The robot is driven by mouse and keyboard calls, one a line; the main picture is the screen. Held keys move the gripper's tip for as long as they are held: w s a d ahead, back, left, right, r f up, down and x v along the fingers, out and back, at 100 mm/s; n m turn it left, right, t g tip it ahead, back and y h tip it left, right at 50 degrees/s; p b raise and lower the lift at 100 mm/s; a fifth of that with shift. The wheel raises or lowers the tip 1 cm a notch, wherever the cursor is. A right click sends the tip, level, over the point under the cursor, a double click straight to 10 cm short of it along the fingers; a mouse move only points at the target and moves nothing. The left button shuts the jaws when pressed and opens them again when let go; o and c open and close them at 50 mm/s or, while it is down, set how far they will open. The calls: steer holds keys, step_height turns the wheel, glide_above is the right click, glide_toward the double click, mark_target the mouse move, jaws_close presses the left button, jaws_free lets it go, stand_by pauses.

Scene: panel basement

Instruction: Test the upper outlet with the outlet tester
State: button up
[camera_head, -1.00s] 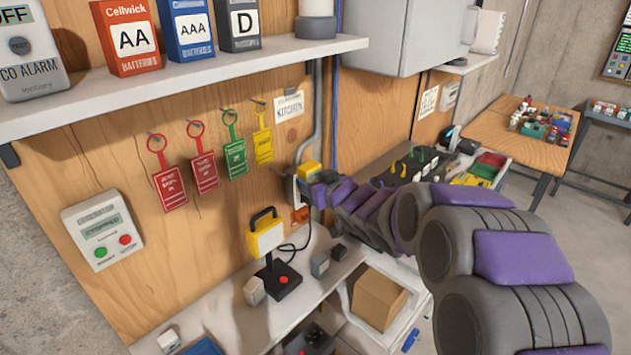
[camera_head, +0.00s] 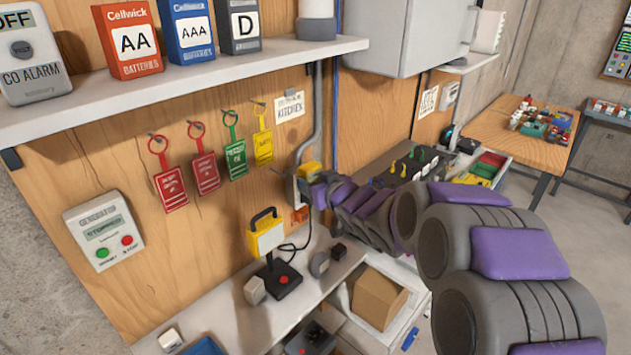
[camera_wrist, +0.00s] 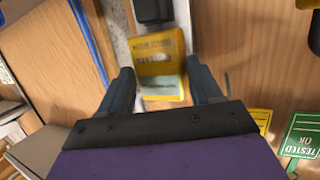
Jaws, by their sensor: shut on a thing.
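The yellow outlet tester (camera_wrist: 160,62) sits between the two fingers of my gripper (camera_wrist: 161,84) in the wrist view. The fingers are shut on its sides, and printed text and a pale window show on its face. In the head view the tester (camera_head: 310,169) shows as a small yellow block at the wood panel, just past my gripper (camera_head: 314,186). It is against or very near the pale outlet plate (camera_head: 298,189). The tester and fingers hide the upper outlet, so I cannot tell whether its prongs are in. A black plug or block (camera_wrist: 153,10) shows beside the tester.
A yellow work lamp (camera_head: 265,238) with a black cord stands on the lower shelf (camera_head: 215,305) below. Red, green and yellow tags (camera_head: 204,171) hang left of the outlet. A grey conduit (camera_head: 316,112) and a blue cable run above it. An upper shelf (camera_head: 190,77) juts out overhead.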

stand_by(0.3)
steer(key=o, duration=1.2)
steer(key=shift+o, duration=0.2)
steer(key=p+v, duration=0.2)
steer(key=v, duration=1.5)
steer(key=s+d+f+m+g+h+b, duration=0.35)
steer(key=s+d+f+g+h, duration=0.35)
steer(key=s+d+f, duration=0.5)
steer(key=s+f+m+g+h+b, duration=0.1)
steer(key=s+g, duration=0.6)
steer(key=s, duration=1.7)
steer(key=shift+s+a+f+m+g, duration=0.3)
steer(key=shift+f+m, duration=0.45)
steer(key=shift+m, duration=0.3)
